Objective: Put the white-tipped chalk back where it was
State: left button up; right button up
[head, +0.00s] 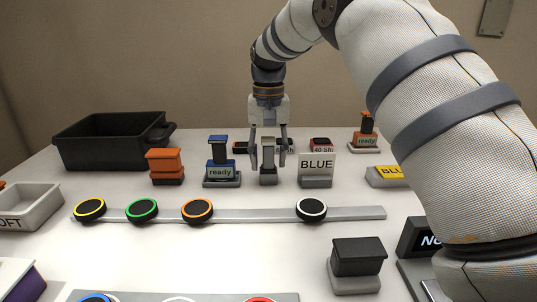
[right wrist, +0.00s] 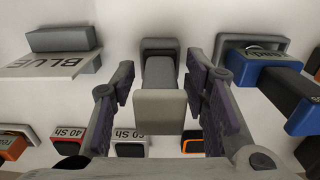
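No stick of chalk is plain to see. The closest match is a narrow grey block with a pale top (head: 268,154), standing upright on a small grey base at the back of the table. In the right wrist view its pale end (right wrist: 160,112) faces the camera. My right gripper (head: 268,163) points down over the block, one finger on each side. It is open, with narrow gaps between the fingers and the block. My left gripper is not in view.
A blue "ready" block (head: 221,163) stands close left and a "BLUE" sign (head: 316,167) close right. Small "Sh" labelled blocks (head: 320,145) lie behind. A bar (head: 260,215) with several ringed discs crosses in front. A black bin (head: 110,140) stands back left.

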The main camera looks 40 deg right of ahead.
notch_tip(320, 180, up, 13)
jog(key=shift+f+b, duration=0.1)
jog(key=shift+b, duration=0.45)
